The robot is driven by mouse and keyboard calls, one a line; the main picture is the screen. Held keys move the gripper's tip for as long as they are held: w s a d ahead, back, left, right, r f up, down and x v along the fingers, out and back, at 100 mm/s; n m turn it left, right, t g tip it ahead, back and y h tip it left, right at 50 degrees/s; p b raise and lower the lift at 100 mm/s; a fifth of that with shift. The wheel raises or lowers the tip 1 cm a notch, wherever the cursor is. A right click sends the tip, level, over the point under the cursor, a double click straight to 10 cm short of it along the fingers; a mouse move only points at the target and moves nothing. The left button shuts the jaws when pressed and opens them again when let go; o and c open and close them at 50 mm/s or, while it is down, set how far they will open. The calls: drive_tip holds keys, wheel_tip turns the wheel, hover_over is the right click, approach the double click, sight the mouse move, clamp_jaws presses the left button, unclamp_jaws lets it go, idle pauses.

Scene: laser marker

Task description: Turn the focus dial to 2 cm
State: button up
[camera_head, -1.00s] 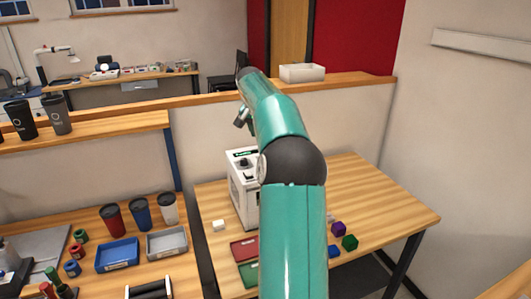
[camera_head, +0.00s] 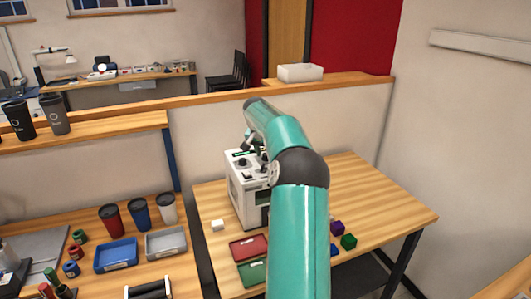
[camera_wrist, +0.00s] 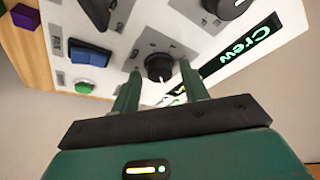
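The white laser marker (camera_head: 242,205) stands on the wooden table, partly hidden behind my arm. In the wrist view its white top panel (camera_wrist: 190,22) shows several controls. A round black dial (camera_wrist: 159,67) with a white pointer line sits straight ahead of my gripper (camera_wrist: 160,72). My two green fingers are apart, one on each side of the dial in the picture; I cannot tell whether they touch it. Another black dial (camera_wrist: 226,7) is farther up the panel. The small dial labels are too blurred to read, so I cannot tell which dial is focus.
The panel also bears a blue rocker switch (camera_wrist: 90,52), a green button (camera_wrist: 83,87), a black control (camera_wrist: 98,10) and a display (camera_wrist: 240,47) with green text. Red (camera_head: 249,247) and green (camera_head: 252,271) trays and small cubes lie on the table. The table's right side is clear.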

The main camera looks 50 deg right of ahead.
drive_tip(key=c, duration=0.7)
drive_tip(key=shift+o, duration=0.2)
drive_tip(key=shift+n, duration=0.4)
drive_tip(key=n, duration=0.1)
drive_tip(key=n+t, duration=0.1)
drive_tip(key=n, duration=0.1)
drive_tip(key=shift+s+n+t+y, duration=0.15)
drive_tip(key=shift+n+t+y, duration=0.15)
drive_tip(key=n+t+y, duration=0.1)
drive_tip(key=n, duration=0.3)
drive_tip(key=shift+d, duration=0.15)
drive_tip(key=n+y, duration=0.1)
drive_tip(key=n, duration=0.1)
drive_tip(key=n+y, duration=0.1)
drive_tip(key=n, duration=0.2)
drive_tip(key=shift+s+d+t, duration=0.1)
drive_tip(key=shift+t, duration=0.3)
drive_tip(key=n+y, duration=0.1)
drive_tip(key=n, duration=0.3)
drive_tip(key=shift+d+y, duration=0.1)
drive_tip(key=shift+y, duration=0.3)
drive_tip(key=shift+n, duration=0.3)
